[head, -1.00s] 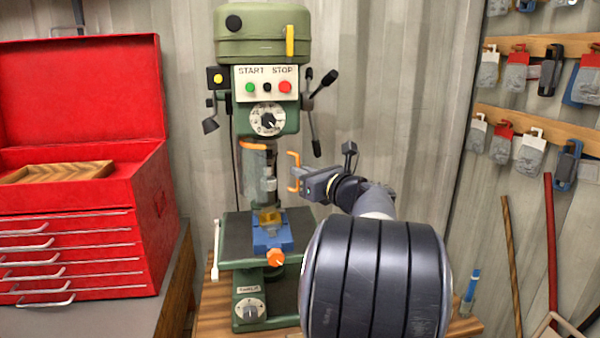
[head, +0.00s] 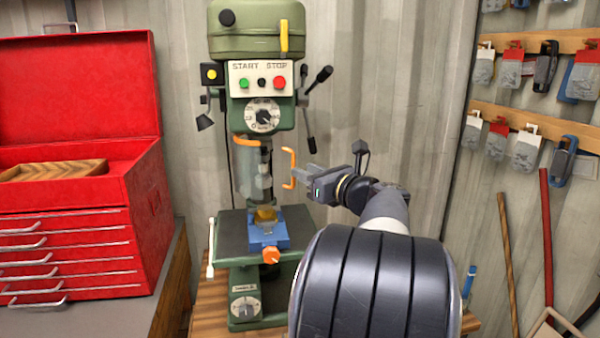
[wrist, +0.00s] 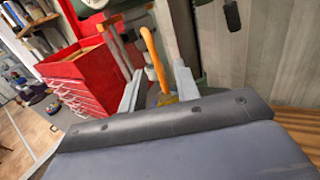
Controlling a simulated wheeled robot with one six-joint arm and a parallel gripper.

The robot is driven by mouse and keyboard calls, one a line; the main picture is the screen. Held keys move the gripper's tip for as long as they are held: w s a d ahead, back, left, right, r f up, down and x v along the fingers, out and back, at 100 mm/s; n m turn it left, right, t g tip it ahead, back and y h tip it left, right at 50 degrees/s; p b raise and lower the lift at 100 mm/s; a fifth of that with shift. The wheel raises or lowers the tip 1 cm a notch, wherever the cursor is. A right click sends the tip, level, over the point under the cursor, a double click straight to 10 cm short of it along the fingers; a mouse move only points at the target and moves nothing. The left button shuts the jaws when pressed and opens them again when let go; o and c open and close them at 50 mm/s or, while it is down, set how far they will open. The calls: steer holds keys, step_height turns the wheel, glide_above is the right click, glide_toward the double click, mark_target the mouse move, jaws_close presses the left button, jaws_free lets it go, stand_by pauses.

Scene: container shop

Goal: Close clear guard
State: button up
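The clear guard (head: 250,174) is a see-through curved panel hanging around the spindle of the green drill press (head: 258,45). An orange bracket (head: 246,140) runs along its top. An orange C-shaped handle (head: 289,168) stands upright to the right of the panel; how it joins the guard is hard to see. My gripper (head: 308,172) points left at this handle from the right. In the wrist view the orange handle (wrist: 153,58) shows between the two grey fingers (wrist: 158,90), with gaps at both sides. The gripper looks open and holds nothing.
A blue vise (head: 268,232) with a yellowish workpiece (head: 265,215) sits on the press table. A red tool chest (head: 80,235) stands at the left. Feed levers (head: 318,80) stick out above my gripper. Padlocks and tags (head: 525,143) hang at the right.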

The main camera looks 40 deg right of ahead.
steer(key=s+b, duration=0.1)
steer(key=s, duration=0.6)
steer(key=shift+a, duration=0.2)
steer(key=p, duration=0.3)
glide_toward(282, 165)
steer(key=w+d, duration=0.2)
steer(key=w, duration=0.4)
steer(key=shift+s+a+b, duration=0.4)
steer(key=shift+a+b, duration=0.15)
steer(key=shift+a, duration=0.1)
steer(key=shift+a, duration=0.15)
